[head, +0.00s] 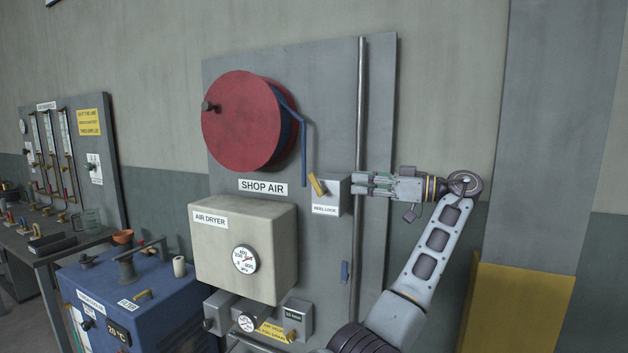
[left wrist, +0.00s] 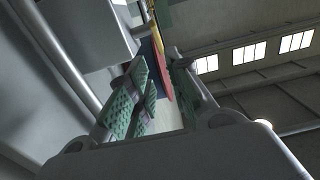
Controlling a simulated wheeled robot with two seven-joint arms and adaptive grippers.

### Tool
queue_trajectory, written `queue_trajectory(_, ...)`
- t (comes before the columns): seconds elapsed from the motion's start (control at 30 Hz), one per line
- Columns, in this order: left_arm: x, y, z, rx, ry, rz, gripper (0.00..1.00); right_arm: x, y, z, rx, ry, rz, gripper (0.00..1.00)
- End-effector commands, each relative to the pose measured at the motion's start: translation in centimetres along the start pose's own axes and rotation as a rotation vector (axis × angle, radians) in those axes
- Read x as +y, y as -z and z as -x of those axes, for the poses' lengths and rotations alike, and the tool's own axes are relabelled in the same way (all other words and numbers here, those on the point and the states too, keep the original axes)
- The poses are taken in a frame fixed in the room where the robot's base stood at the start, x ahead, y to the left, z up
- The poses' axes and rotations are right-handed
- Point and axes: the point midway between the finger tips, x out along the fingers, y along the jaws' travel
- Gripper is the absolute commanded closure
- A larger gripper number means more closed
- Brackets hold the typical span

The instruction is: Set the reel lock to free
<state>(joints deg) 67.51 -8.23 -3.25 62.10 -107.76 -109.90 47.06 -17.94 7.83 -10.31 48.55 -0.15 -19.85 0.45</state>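The reel lock (head: 334,194) is a small grey box on the wall panel, with a label reading REEL LOCK on its front. Its yellow lever (head: 316,184) sticks up and to the left from the upper left of the box. My left gripper (head: 358,184) is just right of the box, with its fingers pointing left toward it. Whether the tips touch the box I cannot tell. In the left wrist view the green-padded fingers (left wrist: 164,92) stand apart with a gap between them, and nothing is clearly held. My right gripper is not in view.
A red hose reel (head: 240,120) with a blue hose (head: 303,150) hangs above left. A vertical pipe (head: 360,110) runs close by the gripper. The air dryer (head: 270,225) with a gauge is below left. A blue machine (head: 150,290) stands lower left.

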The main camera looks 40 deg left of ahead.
Motion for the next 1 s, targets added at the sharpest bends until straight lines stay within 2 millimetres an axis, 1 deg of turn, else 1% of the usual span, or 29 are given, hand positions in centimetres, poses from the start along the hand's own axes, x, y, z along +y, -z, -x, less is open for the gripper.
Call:
queue_trajectory(0.17, 0.0, 0.0, -0.7, 0.000, 0.000, 0.000, 0.80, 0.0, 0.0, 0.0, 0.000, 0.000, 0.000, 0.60)
queue_trajectory(0.37, 0.0, -0.1, -2.5, -0.001, 0.002, -0.001, 0.80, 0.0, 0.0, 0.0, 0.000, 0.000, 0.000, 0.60)
queue_trajectory(0.77, 0.0, -0.1, -7.6, -0.001, 0.001, -0.001, 0.80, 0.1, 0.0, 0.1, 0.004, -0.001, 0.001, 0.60)
queue_trajectory(1.0, 0.0, 0.0, -10.8, 0.000, 0.001, -0.001, 0.80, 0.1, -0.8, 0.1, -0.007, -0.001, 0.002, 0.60)
